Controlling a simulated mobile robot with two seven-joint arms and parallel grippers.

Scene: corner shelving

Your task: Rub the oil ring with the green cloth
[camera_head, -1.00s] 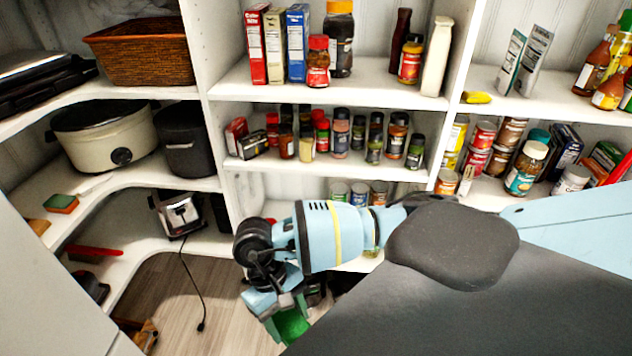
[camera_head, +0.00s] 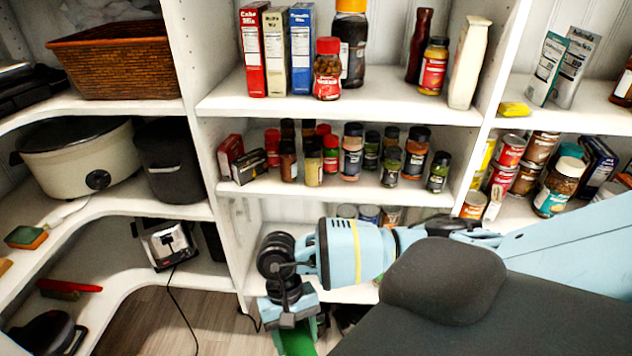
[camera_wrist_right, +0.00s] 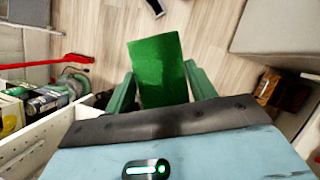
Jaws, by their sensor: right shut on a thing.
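My right gripper (camera_head: 297,335) hangs low at the bottom middle of the head view, in front of the lower shelves. It is shut on the green cloth (camera_head: 298,343), which is partly cut off by the frame's lower edge. In the right wrist view the green cloth (camera_wrist_right: 158,70) sticks out flat between the two green fingers (camera_wrist_right: 158,92), with wooden floor behind it. I cannot make out an oil ring in either view. My left gripper is not in view.
Spice jars (camera_head: 353,150) crowd the middle shelf, and boxes and bottles stand above. A slow cooker (camera_head: 75,150) and a toaster (camera_head: 168,243) are on the left shelves. A power cord (camera_head: 180,310) hangs from the toaster.

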